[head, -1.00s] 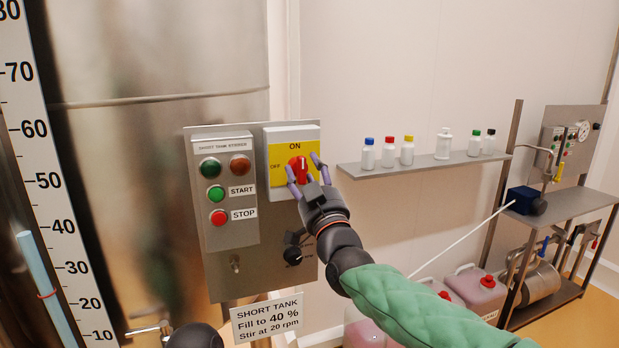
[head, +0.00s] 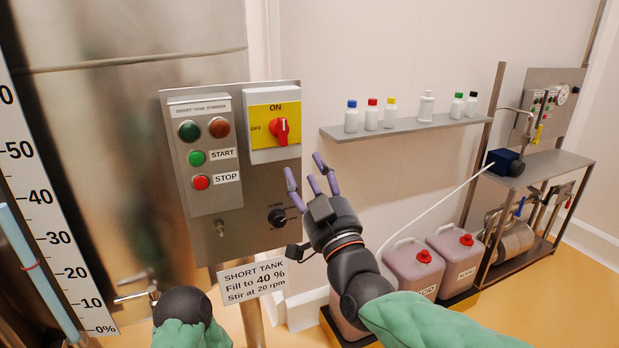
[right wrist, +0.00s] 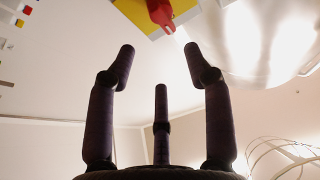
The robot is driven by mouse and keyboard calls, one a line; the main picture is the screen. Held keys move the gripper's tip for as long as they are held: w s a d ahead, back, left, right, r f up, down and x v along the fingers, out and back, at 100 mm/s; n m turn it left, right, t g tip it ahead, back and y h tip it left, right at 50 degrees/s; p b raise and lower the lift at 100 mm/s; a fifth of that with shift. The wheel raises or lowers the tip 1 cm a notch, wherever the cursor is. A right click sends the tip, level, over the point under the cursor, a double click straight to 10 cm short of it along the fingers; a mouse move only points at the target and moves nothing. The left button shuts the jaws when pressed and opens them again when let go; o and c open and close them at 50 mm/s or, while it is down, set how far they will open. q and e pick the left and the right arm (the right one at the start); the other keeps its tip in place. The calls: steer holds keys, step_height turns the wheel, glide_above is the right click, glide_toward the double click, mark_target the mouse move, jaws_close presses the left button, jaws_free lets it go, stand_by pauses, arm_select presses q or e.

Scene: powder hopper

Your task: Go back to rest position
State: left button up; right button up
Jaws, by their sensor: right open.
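My right gripper (head: 313,183) is open and empty in front of the control panel (head: 250,200), below and right of the red rotary switch (head: 279,130). The switch sits on a yellow plate marked ON and OFF, its handle upright towards ON. In the right wrist view, the open fingers of my right gripper (right wrist: 160,75) hold nothing, and the red switch (right wrist: 160,12) shows beyond them at the top, apart from the fingers. My left arm shows only as a dark joint and green sleeve at the bottom. My left gripper's fingers are not seen.
A wall shelf (head: 400,128) with several small bottles is behind and right. A metal rack (head: 540,170) stands at the far right. The tank (head: 130,100) with a level scale is left. The floor between shows some free room.

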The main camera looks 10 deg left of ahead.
steer(key=shift+s+d, duration=0.1)
steer(key=w+d+f+m+g+h, duration=0.1)
steer(key=w+d+f+g+h, duration=0.15)
steer(key=f, duration=0.95)
steer(key=w+d+f+m+g+h, duration=0.1)
steer(key=w+d+f+g, duration=0.15)
steer(key=f, duration=0.95)
steer(key=w+d+f+m+g+h, duration=0.1)
steer(key=w+d+f+h, duration=0.15)
steer(key=f, duration=0.95)
steer(key=s+d+f+m+g+h, duration=0.1)
steer(key=s+d+f+g, duration=0.15)
steer(key=f, duration=0.75)
steer(key=s+d+f+m+g+h, duration=0.1)
steer(key=s+d+f+g, duration=0.2)
steer(key=f, duration=0.6)
steer(key=s+d+f+m+g, duration=0.2)
steer(key=s+d+f+g, duration=0.1)
steer(key=s+f, duration=0.6)
steer(key=s+d+f+m+g, duration=0.2)
steer(key=s+d+f+g, duration=0.2)
steer(key=s+f, duration=0.6)
steer(key=s, duration=0.5)
steer(key=shift+s+d, duration=0.2)
steer(key=shift+s, duration=0.2)
